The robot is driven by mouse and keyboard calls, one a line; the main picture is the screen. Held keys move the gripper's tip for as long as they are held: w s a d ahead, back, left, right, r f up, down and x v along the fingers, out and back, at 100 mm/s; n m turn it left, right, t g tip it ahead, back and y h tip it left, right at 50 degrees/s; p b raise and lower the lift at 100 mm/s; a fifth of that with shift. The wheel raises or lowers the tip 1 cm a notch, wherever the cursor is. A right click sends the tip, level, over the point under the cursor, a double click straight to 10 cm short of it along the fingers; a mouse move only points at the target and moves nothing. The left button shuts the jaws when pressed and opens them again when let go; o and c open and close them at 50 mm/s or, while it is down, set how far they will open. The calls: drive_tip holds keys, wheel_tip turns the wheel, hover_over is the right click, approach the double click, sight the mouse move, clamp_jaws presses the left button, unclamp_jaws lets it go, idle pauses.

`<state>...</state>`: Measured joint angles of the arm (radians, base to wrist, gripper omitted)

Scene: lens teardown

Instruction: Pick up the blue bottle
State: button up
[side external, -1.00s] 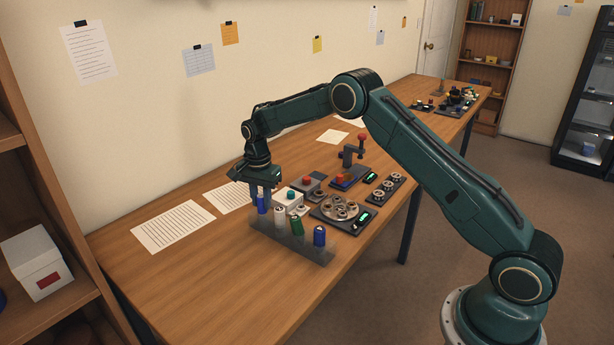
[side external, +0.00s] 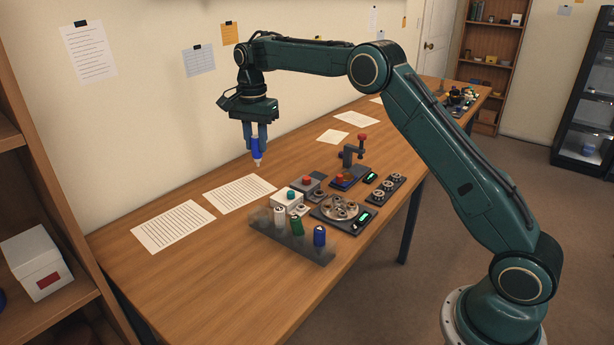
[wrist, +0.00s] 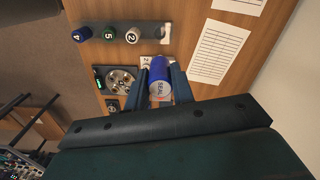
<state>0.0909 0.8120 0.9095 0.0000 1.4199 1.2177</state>
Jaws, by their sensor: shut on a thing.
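My gripper (side external: 256,139) is shut on a blue bottle (side external: 256,152) and holds it upright in the air above the table. In the wrist view the blue bottle (wrist: 159,72) sits between the two fingers of my gripper (wrist: 160,88), and its pale lower end bears a label that seems to read "SEAL". Another blue container (side external: 319,236) stands in the grey rack (side external: 290,245) on the table, at the rack's right end; it also shows in the wrist view (wrist: 81,34).
The rack also holds a white container (side external: 279,217) and a green container (side external: 296,225). Behind it are a white box with a teal button (side external: 287,201), a round metal tray (side external: 340,208) and a small press (side external: 350,157). Paper sheets (side external: 172,226) lie at the left.

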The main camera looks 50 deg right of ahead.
drive_tip(key=shift+r, duration=0.4)
idle(0.3)
drive_tip(key=s+d+f, duration=1.1)
drive_tip(key=d+f, duration=0.1)
drive_tip(key=d, duration=0.4)
drive_tip(key=shift+s+f, duration=0.2)
drive_tip(key=shift+f, duration=0.05)
drive_tip(key=shift+f, duration=0.15)
drive_tip(key=shift+f, duration=2.15)
drive_tip(key=shift+f, duration=0.7)
drive_tip(key=shift+r, duration=0.1)
idle(0.4)
